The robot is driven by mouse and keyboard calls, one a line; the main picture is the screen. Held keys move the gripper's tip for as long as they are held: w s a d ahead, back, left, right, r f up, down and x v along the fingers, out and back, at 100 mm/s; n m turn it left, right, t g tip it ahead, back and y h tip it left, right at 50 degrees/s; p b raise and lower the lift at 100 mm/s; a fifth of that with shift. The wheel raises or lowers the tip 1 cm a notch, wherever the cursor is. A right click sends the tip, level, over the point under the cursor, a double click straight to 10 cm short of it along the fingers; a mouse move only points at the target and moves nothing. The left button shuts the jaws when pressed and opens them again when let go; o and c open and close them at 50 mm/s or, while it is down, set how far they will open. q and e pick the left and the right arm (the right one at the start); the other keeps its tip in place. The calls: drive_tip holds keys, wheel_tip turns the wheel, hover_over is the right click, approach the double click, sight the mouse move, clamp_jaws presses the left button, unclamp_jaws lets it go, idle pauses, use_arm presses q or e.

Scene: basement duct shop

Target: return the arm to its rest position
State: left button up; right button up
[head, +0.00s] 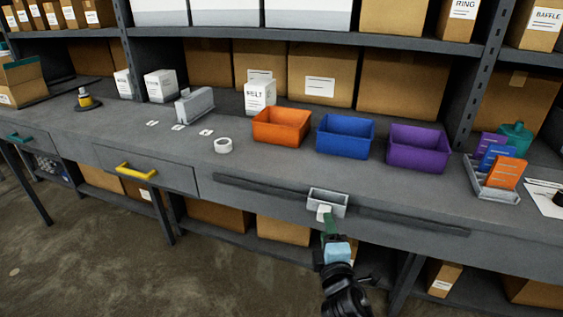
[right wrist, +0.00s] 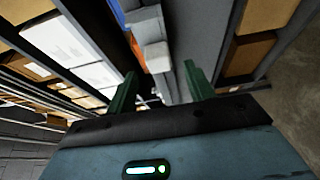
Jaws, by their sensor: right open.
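My right arm (head: 342,285) reaches up from the bottom of the head view. Its gripper (head: 328,234) has green fingers and is at the bench's front edge, just below a small white block (head: 323,212). The block is at a small grey holder (head: 328,198) on the bench front. In the right wrist view the two green fingers (right wrist: 160,72) stand apart with nothing gripped. The white block (right wrist: 157,57) shows beyond the fingertips; I cannot tell whether they touch it. My left gripper is not in view.
The grey bench (head: 255,175) carries orange (head: 281,127), blue (head: 345,135) and purple (head: 418,148) bins. A tape roll (head: 222,146) lies left of them. A yellow drawer handle (head: 137,172) juts from the front. Open floor (head: 130,265) is at lower left.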

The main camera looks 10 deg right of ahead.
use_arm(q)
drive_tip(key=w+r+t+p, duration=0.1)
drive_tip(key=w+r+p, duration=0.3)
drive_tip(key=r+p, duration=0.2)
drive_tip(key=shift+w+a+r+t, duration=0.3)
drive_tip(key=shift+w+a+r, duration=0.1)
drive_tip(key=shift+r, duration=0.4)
use_arm(e)
drive_tip(key=s+f+m+g+y, duration=0.1)
drive_tip(key=s+f+m+g, duration=0.2)
drive_tip(key=s, duration=1)
drive_tip(key=s+f+m+g+y, duration=0.2)
drive_tip(key=s+f+m, duration=0.4)
drive_tip(key=s+f, duration=0.3)
drive_tip(key=s+f+m+g+y, duration=0.1)
drive_tip(key=s+f+m+g, duration=0.3)
drive_tip(key=s, duration=1.4)
wheel_tip(320, 180, down, 3)
drive_tip(key=shift+a+r+m+y, duration=0.15)
drive_tip(key=shift+a+m+y, duration=0.25)
drive_tip(key=shift+m, duration=0.2)
